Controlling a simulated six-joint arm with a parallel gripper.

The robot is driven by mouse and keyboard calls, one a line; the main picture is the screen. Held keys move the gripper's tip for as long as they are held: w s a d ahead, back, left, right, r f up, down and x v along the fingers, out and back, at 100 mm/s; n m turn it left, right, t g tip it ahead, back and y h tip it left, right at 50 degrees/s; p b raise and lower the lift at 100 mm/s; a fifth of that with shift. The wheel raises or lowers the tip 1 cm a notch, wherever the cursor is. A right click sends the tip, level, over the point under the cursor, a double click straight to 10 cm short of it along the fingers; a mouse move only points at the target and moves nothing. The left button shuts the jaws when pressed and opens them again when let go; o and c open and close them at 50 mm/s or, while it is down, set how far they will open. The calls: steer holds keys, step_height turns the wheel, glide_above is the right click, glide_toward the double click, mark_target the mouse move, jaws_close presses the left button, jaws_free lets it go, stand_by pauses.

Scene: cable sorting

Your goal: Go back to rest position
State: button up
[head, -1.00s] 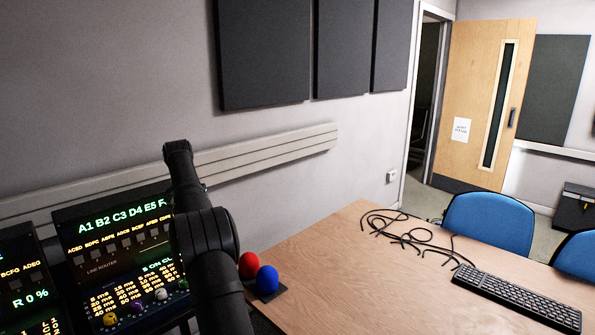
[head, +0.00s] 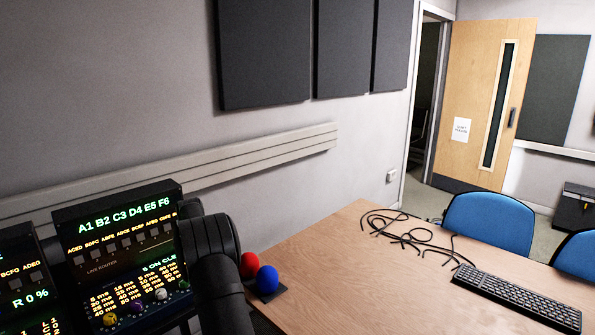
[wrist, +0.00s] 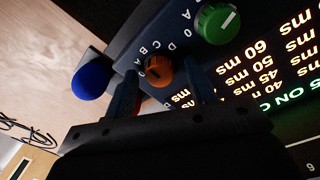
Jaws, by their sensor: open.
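My gripper (wrist: 162,72) shows in the wrist view with its two dark fingers apart and nothing held between them. An orange knob (wrist: 158,72) on a dark panel shows in the gap between the fingertips; I cannot tell how far it is from them. A green knob (wrist: 218,24) is to the right of the fingers. In the head view my dark arm covers the right part of the lit console (head: 115,215), and I cannot make out the gripper there.
A red ball (head: 249,264) and a blue ball (head: 267,279) sit right beside my arm at the table's left corner. The wooden table (head: 350,290) holds black cables (head: 405,235) and a keyboard (head: 515,298). Blue chairs (head: 488,222) stand behind it. The table's middle is clear.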

steer(key=n, duration=0.4)
steer(key=shift+r+n, duration=0.1)
steer(key=shift+n, duration=0.3)
steer(key=n, duration=0.3)
steer(key=shift+n, duration=0.4)
steer(key=shift+r+n, duration=0.15)
steer(key=shift+n, duration=0.25)
steer(key=r, duration=0.6)
steer(key=shift+s+a+r, duration=0.1)
steer(key=shift+s+r, duration=0.15)
steer(key=shift+r, duration=0.1)
steer(key=shift+f, duration=0.1)
step_height(320, 180, down, 6)
steer(key=shift+w+f, duration=0.15)
steer(key=shift+f, duration=0.35)
steer(key=m, duration=0.6)
steer(key=shift+m, duration=0.3)
